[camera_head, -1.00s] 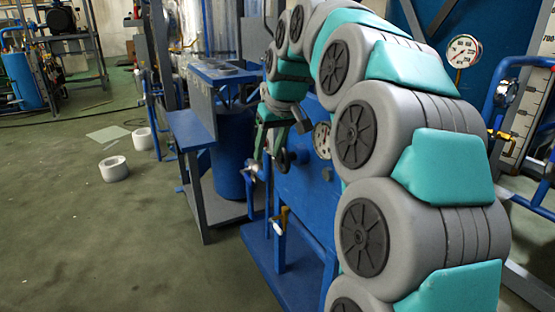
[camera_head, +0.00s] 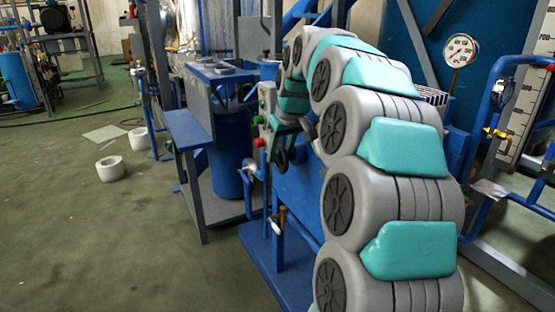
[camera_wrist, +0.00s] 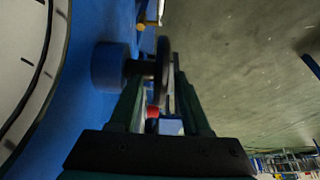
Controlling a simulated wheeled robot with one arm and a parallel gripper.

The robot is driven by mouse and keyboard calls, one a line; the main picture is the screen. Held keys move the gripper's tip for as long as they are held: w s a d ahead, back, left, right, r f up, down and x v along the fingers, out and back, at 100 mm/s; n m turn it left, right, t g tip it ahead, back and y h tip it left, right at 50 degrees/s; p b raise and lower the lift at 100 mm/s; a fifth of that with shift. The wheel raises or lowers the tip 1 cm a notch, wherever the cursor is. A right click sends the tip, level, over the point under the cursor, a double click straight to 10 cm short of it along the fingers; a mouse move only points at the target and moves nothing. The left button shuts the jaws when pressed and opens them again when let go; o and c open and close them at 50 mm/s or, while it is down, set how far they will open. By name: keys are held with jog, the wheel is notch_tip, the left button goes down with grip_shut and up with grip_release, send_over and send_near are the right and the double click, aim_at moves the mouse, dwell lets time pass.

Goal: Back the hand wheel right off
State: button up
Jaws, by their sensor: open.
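The hand wheel (camera_head: 281,159) is a small dark wheel on the side of the blue apparatus, partly hidden by my arm in the head view. In the wrist view the hand wheel (camera_wrist: 164,62) shows nearly edge-on, on a short dark stem beside a round blue boss (camera_wrist: 108,67). My gripper (camera_head: 280,143) is beside the wheel. In the wrist view my gripper (camera_wrist: 158,88) is open, its two fingers reaching toward the wheel, whose near edge lies between the fingertips. I cannot tell whether the fingers touch it.
A large dial (camera_wrist: 25,70) lies close on the left of the wrist view. A red button (camera_head: 260,143) and a yellow-handled valve (camera_head: 282,216) are near the wheel. A blue vessel (camera_head: 228,165) stands to the left. Floor at left is open, with two white rings (camera_head: 110,168).

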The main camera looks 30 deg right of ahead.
aim_at(275, 167)
jog(key=shift+x, duration=1.5)
jog(key=shift+c, duration=0.2)
grip_shut()
